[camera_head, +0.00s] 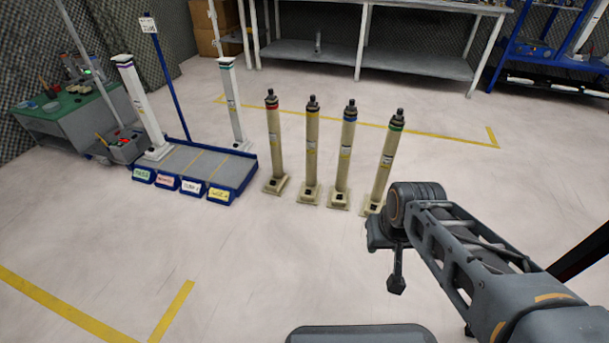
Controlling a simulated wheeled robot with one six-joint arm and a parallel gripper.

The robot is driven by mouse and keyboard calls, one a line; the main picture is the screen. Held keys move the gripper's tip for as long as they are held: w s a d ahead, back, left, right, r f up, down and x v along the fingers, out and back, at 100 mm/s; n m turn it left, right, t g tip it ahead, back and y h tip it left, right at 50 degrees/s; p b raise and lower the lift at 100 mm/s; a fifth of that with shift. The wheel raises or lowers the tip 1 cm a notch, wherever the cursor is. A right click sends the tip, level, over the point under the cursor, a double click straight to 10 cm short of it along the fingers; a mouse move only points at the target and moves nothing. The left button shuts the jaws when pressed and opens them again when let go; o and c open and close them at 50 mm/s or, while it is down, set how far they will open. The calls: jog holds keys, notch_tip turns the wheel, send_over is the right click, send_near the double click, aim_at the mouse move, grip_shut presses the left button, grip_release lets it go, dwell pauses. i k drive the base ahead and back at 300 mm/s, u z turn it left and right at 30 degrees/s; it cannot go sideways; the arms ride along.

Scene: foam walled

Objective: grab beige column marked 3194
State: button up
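Several beige columns stand upright in a row on the floor, each on a square foot with a dark cap. From left to right they have a red-banded top (275,145), a yellow-banded top (311,150), a blue-banded top (345,155) and a green-banded top (385,165). Small labels on them are too small to read, so I cannot tell which is 3194. My gripper (396,284) hangs at the end of my arm, in front of and just right of the green-banded column's foot. It appears apart from the columns. Its fingers are not clear enough to judge.
A low blue-edged platform (243,186) with coloured front labels stands left, holding white columns (144,110) (232,105). A green-topped table (65,115) is at far left. A metal shelf bench (365,60) is behind. Floor in front of the columns is clear.

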aim_at(310, 188)
jog(key=u, duration=0.55)
jog(key=i, duration=0.95)
jog(key=u, duration=0.7)
jog(key=i, duration=1.15)
